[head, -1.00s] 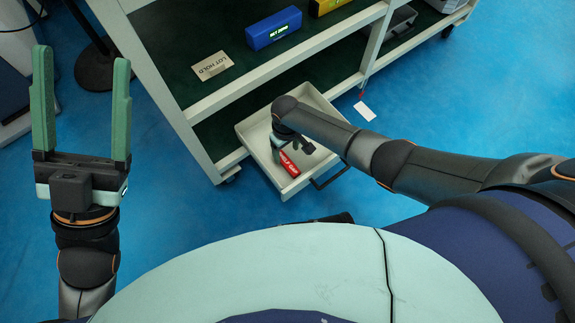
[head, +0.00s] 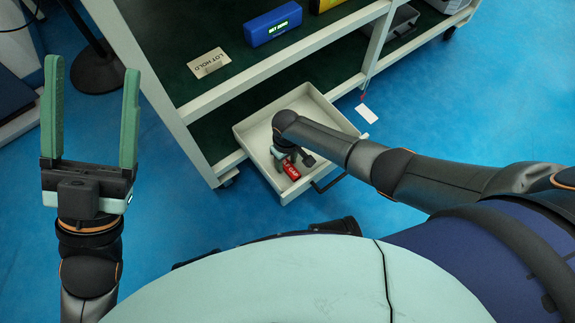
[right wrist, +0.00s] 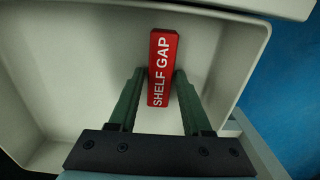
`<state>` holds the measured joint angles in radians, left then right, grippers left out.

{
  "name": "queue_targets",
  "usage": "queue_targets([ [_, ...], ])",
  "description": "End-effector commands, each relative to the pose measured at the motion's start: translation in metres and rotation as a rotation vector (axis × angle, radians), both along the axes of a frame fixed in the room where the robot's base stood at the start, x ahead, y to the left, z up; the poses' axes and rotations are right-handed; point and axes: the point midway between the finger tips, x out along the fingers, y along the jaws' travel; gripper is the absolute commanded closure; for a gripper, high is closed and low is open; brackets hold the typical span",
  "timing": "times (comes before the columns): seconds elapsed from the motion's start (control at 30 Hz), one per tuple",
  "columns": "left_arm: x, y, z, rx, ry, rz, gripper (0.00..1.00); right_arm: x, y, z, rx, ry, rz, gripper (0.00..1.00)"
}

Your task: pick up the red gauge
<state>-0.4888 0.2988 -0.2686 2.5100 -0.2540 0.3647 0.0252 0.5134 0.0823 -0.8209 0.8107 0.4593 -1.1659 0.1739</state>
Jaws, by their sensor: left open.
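The red gauge (head: 291,171), a flat bar lettered "SHELF GAP", lies in a pale open drawer (head: 243,137) in the head view. In the right wrist view the gauge (right wrist: 161,68) lies lengthwise away from me on the drawer floor. My right gripper (right wrist: 160,78) is open above it, one green finger on each side of its near part. I cannot tell whether the fingers touch it. In the head view the right gripper (head: 294,159) partly covers the gauge. My left gripper (head: 94,80) is open and empty, fingers pointing up, left of the rack.
The drawer's walls (right wrist: 248,65) stand around the right gripper; its dark handle (head: 328,183) faces me. The rack shelf above holds a "LOT HOLD" plate (head: 209,63) and a blue box (head: 273,24). A white tag (head: 367,113) hangs right of the drawer. Blue floor is clear.

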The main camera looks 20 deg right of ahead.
Motion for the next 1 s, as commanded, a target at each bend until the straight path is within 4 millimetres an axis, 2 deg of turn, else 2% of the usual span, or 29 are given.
queue_targets([
  [0.07, 0.0, 0.0, 0.0, 0.0, 0.0, 0.0, 0.26, 0.0, 0.0, 0.0, 0.0, 0.0, 0.0, 0.61],
  [0.4, 0.0, 0.001, 0.0, 0.004, -0.001, 0.003, 0.26, 0.0, 0.0, 0.0, 0.0, 0.0, 0.0, 0.99],
  [0.8, 0.0, 0.001, 0.0, 0.006, -0.002, 0.002, 0.26, 0.0, 0.0, 0.001, 0.0, 0.0, 0.0, 1.0],
  [1.0, 0.0, 0.002, 0.019, -0.004, 0.0, -0.002, 0.26, 0.0, 0.0, 0.023, 0.001, -0.002, 0.0, 1.0],
])
